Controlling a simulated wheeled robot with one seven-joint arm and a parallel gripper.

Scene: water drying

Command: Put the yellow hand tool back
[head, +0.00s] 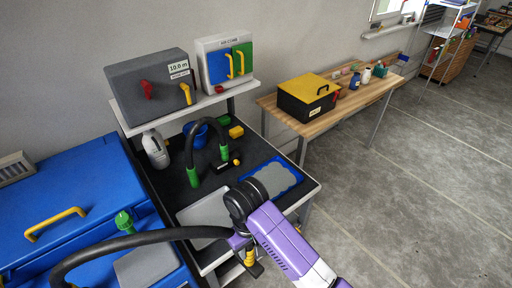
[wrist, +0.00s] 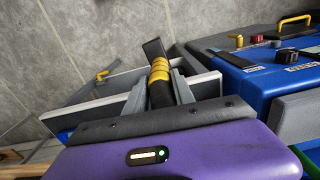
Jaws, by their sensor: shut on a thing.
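The yellow hand tool, with a black and yellow banded handle, is held in my gripper (wrist: 160,88) in the wrist view. The tool (wrist: 159,68) stands up between the two grey fingers, and its dark end points away from the palm. In the head view the yellow of the tool (head: 250,258) shows small below my purple arm, by the front edge of the cart (head: 309,190). My arm hides most of the gripper there, and the tool's lower part is hidden between the fingers in the wrist view.
The cart's dark top carries a white bottle (head: 155,149), a black hose with green ends (head: 191,135) and a blue-edged grey tray (head: 272,180). A blue machine (head: 70,200) stands left. A thick black hose (head: 120,241) arches close to my arm. Open floor (head: 410,190) lies right.

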